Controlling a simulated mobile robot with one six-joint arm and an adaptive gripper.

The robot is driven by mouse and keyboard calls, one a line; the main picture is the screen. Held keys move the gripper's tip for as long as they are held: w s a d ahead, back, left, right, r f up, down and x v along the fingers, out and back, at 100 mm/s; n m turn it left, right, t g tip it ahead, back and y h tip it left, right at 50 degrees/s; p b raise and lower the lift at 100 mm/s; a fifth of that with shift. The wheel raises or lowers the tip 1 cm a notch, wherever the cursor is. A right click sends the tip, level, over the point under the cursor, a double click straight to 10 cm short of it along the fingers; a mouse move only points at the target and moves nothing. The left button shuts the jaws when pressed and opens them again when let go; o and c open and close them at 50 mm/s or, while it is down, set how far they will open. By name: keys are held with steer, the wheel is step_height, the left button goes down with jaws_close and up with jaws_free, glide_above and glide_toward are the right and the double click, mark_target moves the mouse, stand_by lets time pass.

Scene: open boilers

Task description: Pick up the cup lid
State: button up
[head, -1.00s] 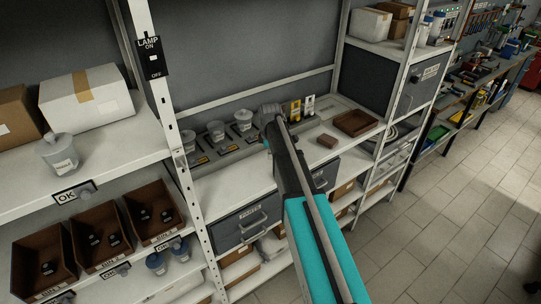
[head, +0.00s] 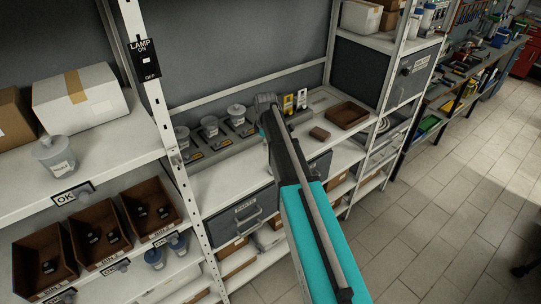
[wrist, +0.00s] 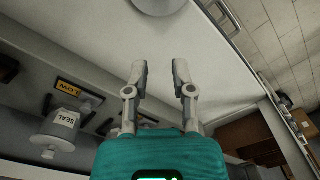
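My gripper (wrist: 159,72) is open and empty in the wrist view, its two fingers apart over the pale shelf surface. A round, pale grey, lid-like thing (wrist: 158,5) is cut off by the top edge of that view, beyond the fingertips. I cannot tell whether it is a loose lid or the top of a cup. A grey cup with a SEAL label (wrist: 57,130) shows at the lower left. In the head view, several grey lidded cups (head: 237,113) stand at the back of the middle shelf. My arm hides the gripper's fingers there.
A brown tray (head: 348,114) and a small brown block (head: 319,133) lie right of my arm. A drawer (head: 243,215) is below the shelf. A white upright post (head: 165,110) separates the left shelves, which hold a lidded cup (head: 55,155) and brown bins (head: 98,233).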

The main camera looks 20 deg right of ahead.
steer(key=o, duration=0.4)
steer(key=d+r, duration=0.1)
steer(key=s+d+r+p, duration=0.1)
steer(key=d+r+p, duration=0.1)
steer(key=shift+s+d, duration=0.35)
steer(key=shift+s, duration=0.05)
steer(key=shift+c, duration=0.2)
steer(key=shift+s+d+r+m+p, duration=0.15)
steer(key=shift+d+m+p, duration=0.15)
steer(key=shift+d, duration=0.15)
steer(key=shift+f, duration=0.2)
step_height(320, 180, down, 8)
steer(key=b, duration=0.8)
steer(key=shift+f, duration=0.1)
steer(key=shift+b, duration=0.35)
steer(key=shift+f, duration=0.15)
steer(key=shift+s+a+f+b, duration=0.15)
steer(key=shift+f+b, duration=2.35)
steer(key=shift+b, duration=0.1)
